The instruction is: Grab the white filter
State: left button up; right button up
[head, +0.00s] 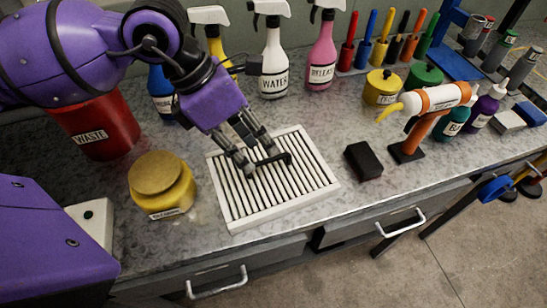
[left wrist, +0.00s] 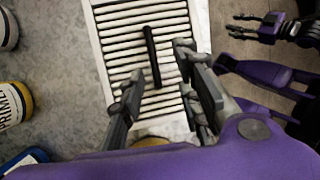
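The white filter (head: 304,171) is a flat square frame with dark slots and a black bar handle (head: 273,160) across its middle. It lies flat on the grey counter. My left gripper (head: 257,163) points down over the filter, close to the handle. In the left wrist view my left gripper (left wrist: 157,68) is open, and the handle (left wrist: 151,52) shows in the gap between its fingers; I cannot tell whether they touch it. The filter (left wrist: 118,38) fills the middle of that view. My right gripper (left wrist: 262,25) shows small at that view's upper right, its opening unclear.
A yellow pot (head: 174,201) stands left of the filter, with a red waste bin (head: 98,125) behind it. A black block (head: 363,161) lies to the right. Spray bottles, including a white water one (head: 273,68), stand behind. The counter's front edge is close to the filter.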

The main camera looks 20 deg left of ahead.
aim_at(265, 156)
pick_arm(q)
jog(key=x, duration=0.2)
jog(key=w+x, duration=0.1)
jog(key=x, duration=0.1)
jog(key=shift+f, duration=0.35)
jog(key=shift+w+d+f, duration=0.1)
jog(key=shift+d+f, duration=0.1)
jog(key=shift+f, duration=0.2)
grip_shut()
pick_arm(e)
jog(key=shift+w+r, duration=0.45)
jog(key=shift+w, duration=0.05)
jog(key=shift+s+f, duration=0.1)
jog(key=shift+s, duration=0.2)
